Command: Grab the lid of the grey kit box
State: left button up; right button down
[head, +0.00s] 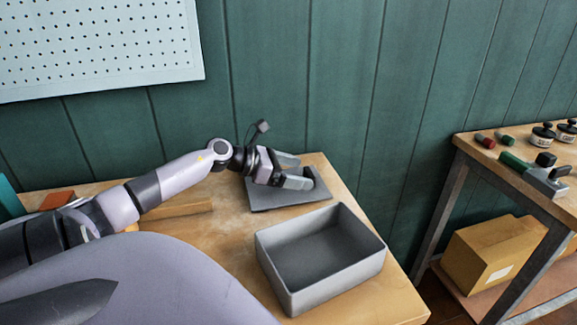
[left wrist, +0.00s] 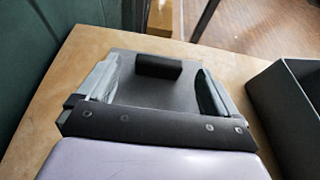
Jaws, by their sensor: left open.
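The grey lid (head: 262,198) lies flat on the wooden table behind the box. Its dark block-shaped handle (left wrist: 158,67) stands up from it in the left wrist view, and the lid's grey plate (left wrist: 150,92) shows around it. The grey kit box (head: 322,251) stands open and empty at the table's front right; its wall also shows in the left wrist view (left wrist: 285,110). My left gripper (head: 298,172) is open just above the lid. In the left wrist view its fingers are spread, with the handle ahead and between them. My right gripper is not in view.
The wooden table (head: 225,236) has bare room left of the box. A green wall (head: 330,100) with a pegboard (head: 100,40) stands behind. A workbench (head: 480,145) at right carries stamps and a green-handled tool (head: 530,172), with a cardboard box (head: 495,250) below.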

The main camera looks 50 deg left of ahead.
pick_arm(q)
jog(key=shift+x, duration=1.05)
jog(key=c, duration=1.2)
jog(key=shift+o, duration=0.2)
jog(key=shift+r, duration=0.1)
